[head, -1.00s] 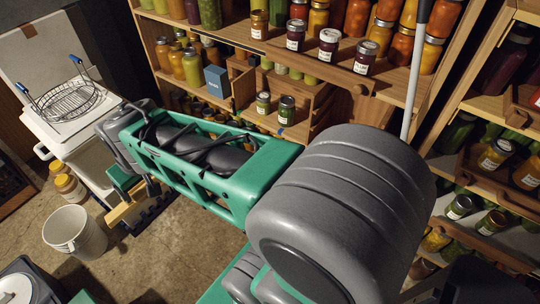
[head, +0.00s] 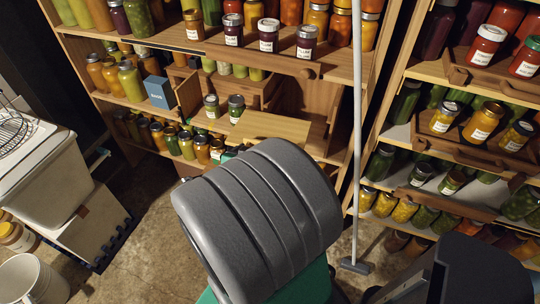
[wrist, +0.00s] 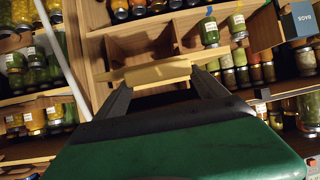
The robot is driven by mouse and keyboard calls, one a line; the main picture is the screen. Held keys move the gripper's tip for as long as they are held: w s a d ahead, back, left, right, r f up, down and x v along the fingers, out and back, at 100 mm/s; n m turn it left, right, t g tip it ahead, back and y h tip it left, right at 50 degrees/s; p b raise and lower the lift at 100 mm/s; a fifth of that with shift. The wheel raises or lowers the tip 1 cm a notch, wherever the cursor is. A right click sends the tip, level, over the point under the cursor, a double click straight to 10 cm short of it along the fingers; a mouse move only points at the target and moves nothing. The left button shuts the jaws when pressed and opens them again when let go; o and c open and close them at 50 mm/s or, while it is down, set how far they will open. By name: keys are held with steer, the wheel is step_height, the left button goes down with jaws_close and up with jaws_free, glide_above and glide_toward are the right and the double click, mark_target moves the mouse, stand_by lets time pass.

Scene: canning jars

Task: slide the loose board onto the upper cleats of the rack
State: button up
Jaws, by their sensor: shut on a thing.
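The loose board (wrist: 150,73) is a pale, thin wooden plank. My gripper (wrist: 162,80) is shut on it, with the dark fingers on the board's near side in the wrist view. In the head view the board (head: 275,127) shows as a light strip in front of the wooden rack (head: 318,148), at about the level of a shelf with two small jars. My gripper is mostly hidden there behind my grey arm joint. The upper cleats cannot be made out clearly. Whether the board touches the rack, I cannot tell.
Two small green jars (head: 237,108) stand just left of the board. A blue box (head: 159,92) and several jars are farther left. A pale pole (head: 358,130) stands upright at the right.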

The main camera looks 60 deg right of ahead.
steer(key=shift+m+g+h, duration=0.4)
steer(key=shift+h, duration=0.2)
steer(key=s, duration=0.1)
steer(key=s+d, duration=0.2)
steer(key=shift+s+r, duration=0.35)
steer(key=shift+s, duration=0.05)
